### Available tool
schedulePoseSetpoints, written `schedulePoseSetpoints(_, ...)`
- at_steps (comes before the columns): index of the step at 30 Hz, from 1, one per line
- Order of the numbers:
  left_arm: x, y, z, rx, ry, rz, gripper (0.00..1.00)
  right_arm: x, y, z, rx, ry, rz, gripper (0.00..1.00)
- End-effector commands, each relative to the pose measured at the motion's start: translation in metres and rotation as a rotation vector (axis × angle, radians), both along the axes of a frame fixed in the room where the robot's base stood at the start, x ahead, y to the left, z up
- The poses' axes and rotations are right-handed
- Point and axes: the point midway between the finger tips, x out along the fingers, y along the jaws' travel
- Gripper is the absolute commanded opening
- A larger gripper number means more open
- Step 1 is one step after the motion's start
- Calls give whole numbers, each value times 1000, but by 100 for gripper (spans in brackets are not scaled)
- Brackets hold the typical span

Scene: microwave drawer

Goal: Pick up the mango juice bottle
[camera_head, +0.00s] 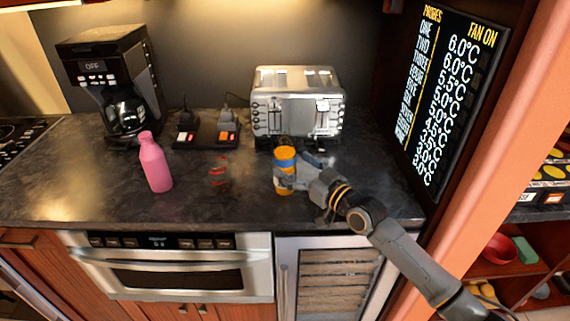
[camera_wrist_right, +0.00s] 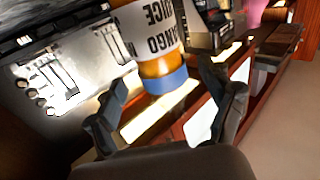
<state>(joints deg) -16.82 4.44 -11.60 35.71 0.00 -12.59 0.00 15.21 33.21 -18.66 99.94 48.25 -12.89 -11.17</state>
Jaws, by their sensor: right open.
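The mango juice bottle (camera_head: 284,157) stands upright on the dark counter, orange with a blue and white band, in front of the toaster. In the right wrist view the bottle (camera_wrist_right: 152,50) shows its white label with dark lettering, between and beyond the two fingers. My right gripper (camera_head: 287,180) reaches in from the right at the bottle and covers part of its lower half. The wrist view shows its fingers (camera_wrist_right: 166,108) spread apart, one on each side of the bottle. I cannot tell whether a finger touches it. My left gripper is not in view.
A pink bottle (camera_head: 155,163) stands to the left on the counter (camera_head: 75,185). Behind are a black coffee maker (camera_head: 118,85), small dark items with red labels (camera_head: 207,134) and a silver toaster (camera_head: 297,103). A wall display (camera_head: 448,90) is at right. A drawer microwave (camera_head: 175,268) is below.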

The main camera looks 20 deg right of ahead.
Motion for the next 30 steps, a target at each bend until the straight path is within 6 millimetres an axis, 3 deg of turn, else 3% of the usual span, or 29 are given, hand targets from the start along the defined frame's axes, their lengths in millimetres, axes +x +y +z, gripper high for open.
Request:
schedulePoseSetpoints(6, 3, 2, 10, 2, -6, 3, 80, 29, 14, 4, 1, -2, -1, 81)
schedulePoseSetpoints(15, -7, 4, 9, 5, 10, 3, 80, 34, 17, 2, 0, -1, 1, 81)
schedulePoseSetpoints(26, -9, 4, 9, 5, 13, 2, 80, 34, 17, 2, 0, -1, 0, 10)
schedulePoseSetpoints(30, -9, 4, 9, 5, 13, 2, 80, 34, 16, 4, 1, -4, 0, 7)
